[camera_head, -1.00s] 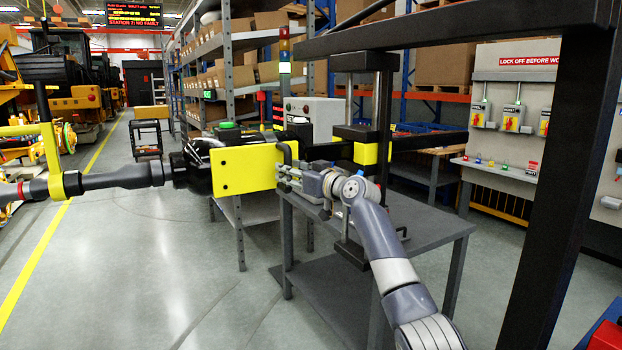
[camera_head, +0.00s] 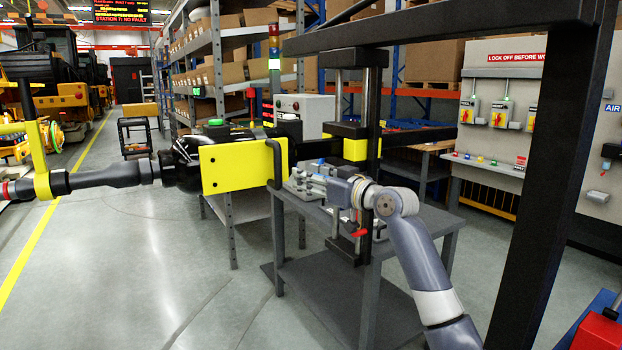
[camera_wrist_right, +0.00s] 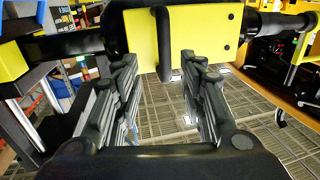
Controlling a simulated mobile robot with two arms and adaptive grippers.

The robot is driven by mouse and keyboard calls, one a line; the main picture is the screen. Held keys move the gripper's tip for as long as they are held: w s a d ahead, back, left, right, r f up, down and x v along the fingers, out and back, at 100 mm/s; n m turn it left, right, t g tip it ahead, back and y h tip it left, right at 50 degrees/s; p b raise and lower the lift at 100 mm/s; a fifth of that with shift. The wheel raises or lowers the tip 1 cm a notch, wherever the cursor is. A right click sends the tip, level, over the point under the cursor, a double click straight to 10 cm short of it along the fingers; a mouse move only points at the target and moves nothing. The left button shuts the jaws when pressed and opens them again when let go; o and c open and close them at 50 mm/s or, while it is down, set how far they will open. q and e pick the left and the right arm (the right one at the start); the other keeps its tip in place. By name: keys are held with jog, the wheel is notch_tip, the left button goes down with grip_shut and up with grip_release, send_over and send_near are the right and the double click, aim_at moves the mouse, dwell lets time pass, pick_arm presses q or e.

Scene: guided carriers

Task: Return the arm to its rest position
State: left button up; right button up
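My right gripper (camera_head: 293,181) is at the middle of the head view, just right of the black handle (camera_head: 277,163) on a yellow plate (camera_head: 228,167). In the right wrist view, the gripper (camera_wrist_right: 158,66) has its two fingers spread wide. The black handle (camera_wrist_right: 161,45) stands ahead, between the fingertips in the picture, and nothing is held. The yellow plate (camera_wrist_right: 205,40) fills the top of that view. It is fixed to a dark horizontal tool (camera_head: 110,176). My left gripper is not in view.
A black post frame (camera_head: 553,170) stands close on the right, with a beam (camera_head: 440,24) overhead. A grey table (camera_head: 425,215) lies beneath my right arm, with a vertical black guide column (camera_head: 373,100) behind the gripper. Open floor (camera_head: 130,280) is at the left.

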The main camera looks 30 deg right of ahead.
dwell(0.5)
notch_tip(320, 180, down, 40)
jog(key=m+g+h, duration=0.3)
jog(key=g, duration=0.2)
jog(key=s+a+f+g+h, duration=0.1)
jog(key=s+f+g, duration=0.1)
jog(key=s+f, duration=0.5)
jog(key=s+f+g, duration=0.1)
jog(key=s+f, duration=0.1)
jog(key=f, duration=0.8)
jog(key=s+a+f+n+g, duration=0.1)
jog(key=s+a+f+g, duration=0.15)
jog(key=s+f, duration=0.9)
jog(key=s+a+f+g, duration=0.2)
jog(key=s+a+f, duration=0.1)
jog(key=s+f, duration=0.85)
jog(key=s+a+f+g, duration=0.1)
jog(key=s+a+f, duration=0.1)
jog(key=s, duration=0.9)
jog(key=s+a+f+n+g, duration=0.1)
jog(key=s+a+f, duration=0.2)
jog(key=s, duration=0.8)
jog(key=s+a+f+g, duration=0.2)
jog(key=s+a+f, duration=0.1)
jog(key=s, duration=0.7)
jog(key=shift+s+a+f+n, duration=0.2)
jog(key=shift+s+f+n, duration=0.2)
jog(key=shift+f, duration=0.5)
